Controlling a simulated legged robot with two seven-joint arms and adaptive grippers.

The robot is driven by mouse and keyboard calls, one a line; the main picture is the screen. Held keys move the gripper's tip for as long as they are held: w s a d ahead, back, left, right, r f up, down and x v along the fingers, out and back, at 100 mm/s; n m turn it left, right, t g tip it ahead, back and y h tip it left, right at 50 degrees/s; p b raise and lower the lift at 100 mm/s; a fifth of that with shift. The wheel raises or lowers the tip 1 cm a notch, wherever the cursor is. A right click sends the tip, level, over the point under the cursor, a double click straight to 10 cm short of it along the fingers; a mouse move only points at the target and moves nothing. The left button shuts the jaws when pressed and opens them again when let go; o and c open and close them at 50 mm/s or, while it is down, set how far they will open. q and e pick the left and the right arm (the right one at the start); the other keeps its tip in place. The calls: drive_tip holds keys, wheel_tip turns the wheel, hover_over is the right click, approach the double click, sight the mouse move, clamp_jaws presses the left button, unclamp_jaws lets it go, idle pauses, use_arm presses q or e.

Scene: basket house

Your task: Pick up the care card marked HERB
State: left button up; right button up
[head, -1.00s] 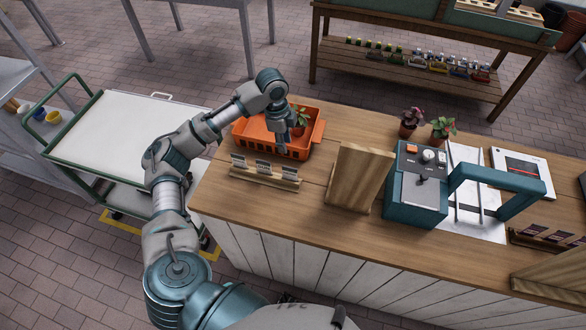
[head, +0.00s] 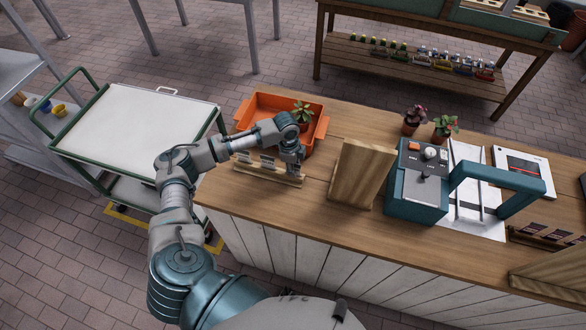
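A wooden card holder (head: 256,172) stands near the front left of the counter with small white cards in a row. The left card (head: 243,157) and the middle card (head: 267,161) show; their print is too small to read. My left gripper (head: 294,170) is down at the right end of the holder, where the third card is. The gripper and wrist mostly hide that card. Whether the fingers are open or shut on it cannot be made out. My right gripper is not in view.
An orange basket (head: 318,135) with a potted plant (head: 302,116) stands just behind the holder. An upright wooden board (head: 357,173) is close to the right, beside a teal machine (head: 418,180). A white-topped cart (head: 135,130) stands left of the counter.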

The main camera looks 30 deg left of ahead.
use_arm(q)
clamp_jaws()
